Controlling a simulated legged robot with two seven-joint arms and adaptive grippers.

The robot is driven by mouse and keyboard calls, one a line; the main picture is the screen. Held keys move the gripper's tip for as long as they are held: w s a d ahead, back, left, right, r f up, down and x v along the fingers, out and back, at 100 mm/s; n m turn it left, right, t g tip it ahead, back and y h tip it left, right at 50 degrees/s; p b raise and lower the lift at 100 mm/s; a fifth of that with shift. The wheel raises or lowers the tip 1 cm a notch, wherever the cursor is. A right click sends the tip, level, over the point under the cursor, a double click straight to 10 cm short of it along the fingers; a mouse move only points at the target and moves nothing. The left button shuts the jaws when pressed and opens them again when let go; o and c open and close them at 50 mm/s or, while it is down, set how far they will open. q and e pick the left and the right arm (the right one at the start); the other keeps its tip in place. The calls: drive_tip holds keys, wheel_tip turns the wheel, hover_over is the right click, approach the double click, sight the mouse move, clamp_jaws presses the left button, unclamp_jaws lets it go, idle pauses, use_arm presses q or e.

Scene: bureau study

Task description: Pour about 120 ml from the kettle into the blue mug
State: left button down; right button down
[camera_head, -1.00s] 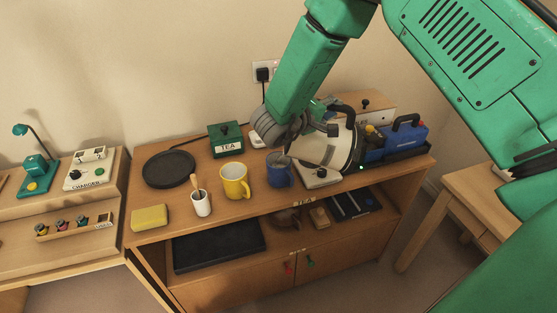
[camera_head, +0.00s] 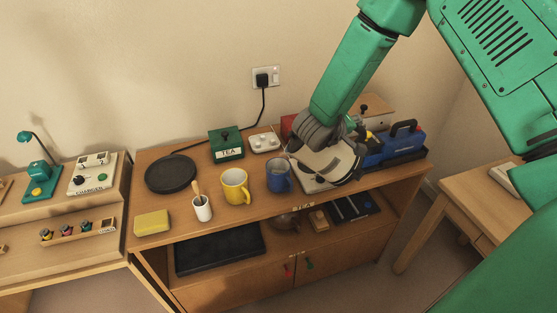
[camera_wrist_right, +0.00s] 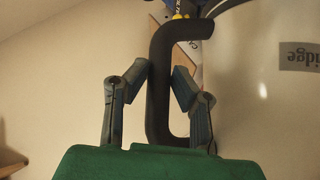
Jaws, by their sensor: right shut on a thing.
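The blue mug (camera_head: 279,177) stands upright on the cabinet top, right of a yellow mug (camera_head: 234,185). My right gripper (camera_head: 318,132) holds the white kettle (camera_head: 333,162) above the cabinet top, right of the blue mug. The kettle is tilted, its spout side toward the mug and its dark bottom rim toward the lower right. In the right wrist view, my right gripper (camera_wrist_right: 160,95) has its fingers on both sides of the dark kettle handle (camera_wrist_right: 160,75). The mug's contents cannot be made out. My left gripper is not in view.
A green tea box (camera_head: 226,144) and a white tray (camera_head: 264,142) stand behind the mugs.

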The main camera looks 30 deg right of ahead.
drive_tip(key=shift+s+d+y, duration=0.2)
drive_tip(key=shift+d+y, duration=0.05)
drive_tip(key=shift+y, duration=0.15)
drive_tip(key=shift+s+d+m+p, duration=0.15)
drive_tip(key=shift+d+m+p, duration=0.05)
drive_tip(key=shift+m+p, duration=0.4)
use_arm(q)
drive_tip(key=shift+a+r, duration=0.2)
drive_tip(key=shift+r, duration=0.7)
use_arm(e)
drive_tip(key=shift+s+f+t+y, duration=0.1)
drive_tip(key=shift+t+y, duration=0.2)
drive_tip(key=shift+y, duration=0.1)
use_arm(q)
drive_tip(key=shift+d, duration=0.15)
use_arm(e)
drive_tip(key=shift+d, duration=0.25)
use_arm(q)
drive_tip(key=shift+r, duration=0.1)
